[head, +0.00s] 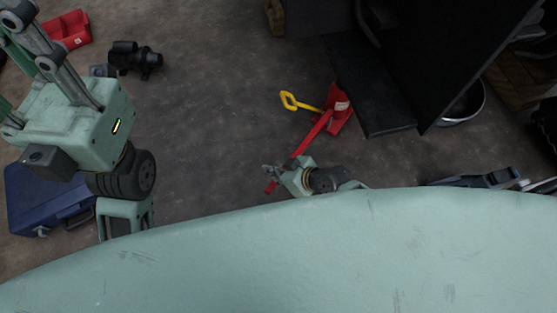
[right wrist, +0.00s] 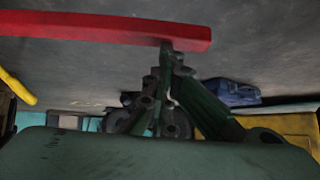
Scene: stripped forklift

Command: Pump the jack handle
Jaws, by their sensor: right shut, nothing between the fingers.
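The red jack (head: 340,106) stands on the floor right of centre in the head view. Its long red handle (head: 312,139) slants down and left from it. My right gripper (head: 270,171) is by the handle's lower end, shut and empty. In the right wrist view, the red handle (right wrist: 105,28) crosses the top, and the fingertips (right wrist: 166,48) meet its lower edge near the right end; I cannot tell if they touch. My left gripper (head: 45,45) is at the upper left, cut off by the picture edge, its fingertips unclear.
A yellow handle (head: 287,100) sticks out left of the jack. A black panel (head: 460,60) and black plate (head: 372,95) stand to the right. A blue case (head: 45,195), red bin (head: 68,30) and black device (head: 135,58) lie left. The middle floor is clear.

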